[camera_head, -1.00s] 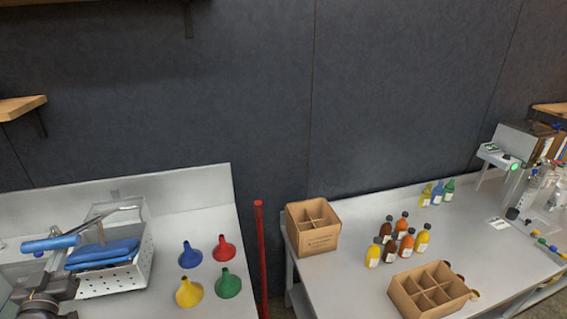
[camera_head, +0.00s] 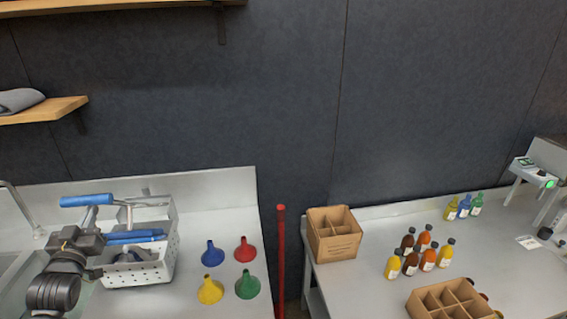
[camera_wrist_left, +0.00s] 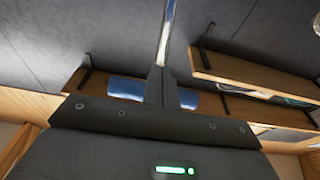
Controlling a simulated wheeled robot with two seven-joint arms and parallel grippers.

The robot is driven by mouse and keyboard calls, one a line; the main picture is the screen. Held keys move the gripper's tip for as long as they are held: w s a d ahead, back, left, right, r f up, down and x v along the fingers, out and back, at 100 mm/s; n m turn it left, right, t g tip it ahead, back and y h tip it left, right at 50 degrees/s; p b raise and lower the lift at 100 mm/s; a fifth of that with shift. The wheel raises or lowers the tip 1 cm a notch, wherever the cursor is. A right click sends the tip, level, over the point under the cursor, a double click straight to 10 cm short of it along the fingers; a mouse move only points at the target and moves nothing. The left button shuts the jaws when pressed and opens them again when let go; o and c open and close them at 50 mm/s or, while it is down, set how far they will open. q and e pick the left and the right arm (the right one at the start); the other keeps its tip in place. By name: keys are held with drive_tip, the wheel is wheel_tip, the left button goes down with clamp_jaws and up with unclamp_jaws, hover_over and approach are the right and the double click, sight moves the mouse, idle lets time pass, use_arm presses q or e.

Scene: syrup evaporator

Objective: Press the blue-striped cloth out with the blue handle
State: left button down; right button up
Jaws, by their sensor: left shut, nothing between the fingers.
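The press is a white perforated box (camera_head: 140,274) at the left of the counter, with a metal lever ending in a blue handle (camera_head: 86,200). The handle stands above the box rim, to its left. A blue plate (camera_head: 135,238) sits above the box opening. Bunched greyish-blue material (camera_head: 137,254) shows under it; I cannot make out stripes. My left gripper (camera_head: 92,236) is shut and empty, just below the handle. In the left wrist view its fingers (camera_wrist_left: 162,80) cross in front of the blue handle (camera_wrist_left: 126,88); contact is unclear. My right gripper is not in view.
Blue, red, yellow and green funnels (camera_head: 210,288) stand right of the box. A red post (camera_head: 281,260) rises between the counters. The right table holds a cardboard box (camera_head: 333,240), bottles (camera_head: 428,258) and a divided carton (camera_head: 447,300). A wooden shelf (camera_head: 50,110) hangs at upper left.

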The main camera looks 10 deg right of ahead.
use_arm(q)
drive_tip(key=shift+r, duration=0.1)
drive_tip(key=w+r, duration=0.1)
drive_tip(key=r, duration=0.1)
drive_tip(key=w+r, duration=0.4)
drive_tip(key=shift+w+r, duration=0.1)
drive_tip(key=shift+r, duration=0.25)
drive_tip(key=w+r, duration=0.5)
drive_tip(key=w, duration=0.1)
drive_tip(key=shift+r, duration=0.25)
drive_tip(key=shift+w+a, duration=0.1)
drive_tip(key=shift+w, duration=0.05)
drive_tip(key=w+r, duration=0.3)
drive_tip(key=w, duration=0.4)
drive_tip(key=shift+w+b, duration=0.3)
drive_tip(key=shift+b, duration=0.05)
drive_tip(key=shift+a+r, duration=0.1)
